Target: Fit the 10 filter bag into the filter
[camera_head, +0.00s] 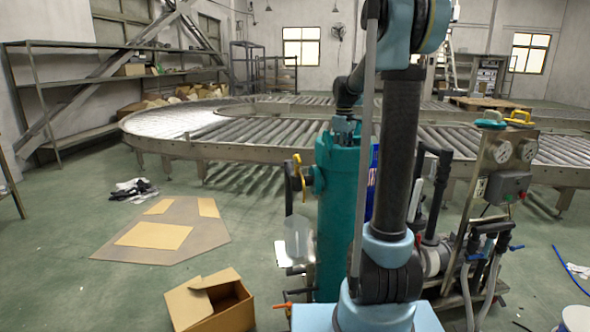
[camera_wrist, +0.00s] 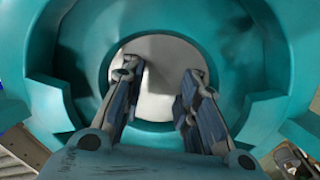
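The filter (camera_head: 335,215) is an upright teal cylinder in the middle of the head view, partly hidden behind my arm. In the wrist view its teal round rim (camera_wrist: 72,55) surrounds a circular opening with a pale grey-white disc-like surface inside. I cannot tell whether that surface is the filter's inside or a bag. My gripper (camera_wrist: 158,78) points into the opening, its two fingers apart with nothing visible between them. In the head view it is small, at the filter's top. A whitish translucent object (camera_head: 298,238) is left of the filter; I cannot tell whether it is the filter bag.
A yellow-handled valve (camera_head: 298,172) sticks out left of the filter. A control panel (camera_head: 505,160) and pipes stand on the right. An open cardboard box (camera_head: 210,303) and flat cardboard (camera_head: 155,236) lie on the floor at left. A roller conveyor (camera_head: 250,140) runs behind.

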